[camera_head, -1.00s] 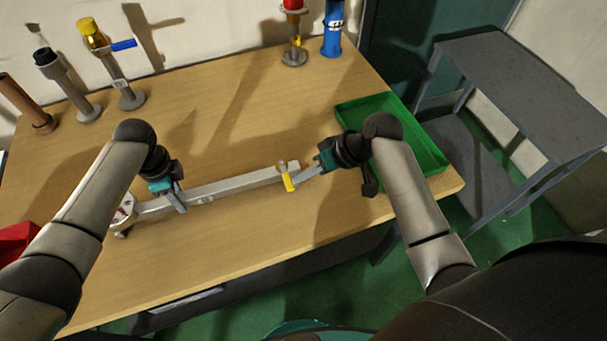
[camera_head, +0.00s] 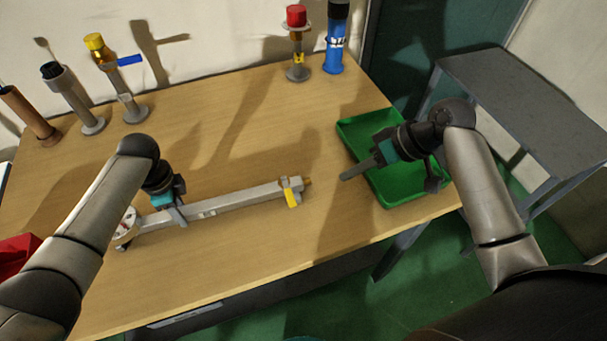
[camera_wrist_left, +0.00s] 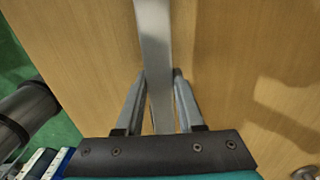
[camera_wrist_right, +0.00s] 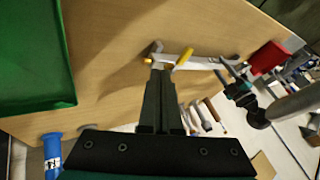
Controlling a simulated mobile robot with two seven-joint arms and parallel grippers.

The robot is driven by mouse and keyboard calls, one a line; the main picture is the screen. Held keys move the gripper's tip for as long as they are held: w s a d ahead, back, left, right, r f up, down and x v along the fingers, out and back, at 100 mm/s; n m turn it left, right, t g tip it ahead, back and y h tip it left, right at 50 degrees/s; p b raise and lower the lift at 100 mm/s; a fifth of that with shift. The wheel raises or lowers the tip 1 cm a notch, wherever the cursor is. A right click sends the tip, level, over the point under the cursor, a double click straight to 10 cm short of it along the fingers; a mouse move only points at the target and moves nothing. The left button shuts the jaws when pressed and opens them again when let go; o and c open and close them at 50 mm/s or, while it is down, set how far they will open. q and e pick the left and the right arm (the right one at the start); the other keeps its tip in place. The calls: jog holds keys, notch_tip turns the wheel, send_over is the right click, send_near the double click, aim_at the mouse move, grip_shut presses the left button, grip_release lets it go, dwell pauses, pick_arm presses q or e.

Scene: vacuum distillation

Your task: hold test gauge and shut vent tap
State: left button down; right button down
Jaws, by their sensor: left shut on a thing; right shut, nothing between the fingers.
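The test gauge is a long grey bar (camera_head: 235,198) with a round dial (camera_head: 125,227) at its left end, lying across the table in the head view. The vent tap (camera_head: 291,197) has a yellow lever at the bar's right end, pointing toward the table's front edge. My left gripper (camera_head: 179,215) is shut on the bar near the dial; the left wrist view shows the bar (camera_wrist_left: 155,60) between its fingers. My right gripper (camera_head: 345,177) is shut and empty, to the right of the tap and apart from it. The right wrist view also shows the yellow lever (camera_wrist_right: 182,55).
A green tray (camera_head: 388,197) lies under my right forearm at the table's right. Several upright fittings stand at the back left. A red-topped fitting (camera_head: 297,45) and a blue cylinder (camera_head: 335,45) stand at the back. The middle of the table (camera_head: 240,140) is clear.

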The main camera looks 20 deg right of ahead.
jog(key=shift+v, duration=0.75)
jog(key=shift+s, duration=0.1)
pick_arm(q)
jog(key=shift+c, duration=2.2)
grip_release()
jog(key=shift+r, duration=0.15)
notch_tip(320, 180, up, 12)
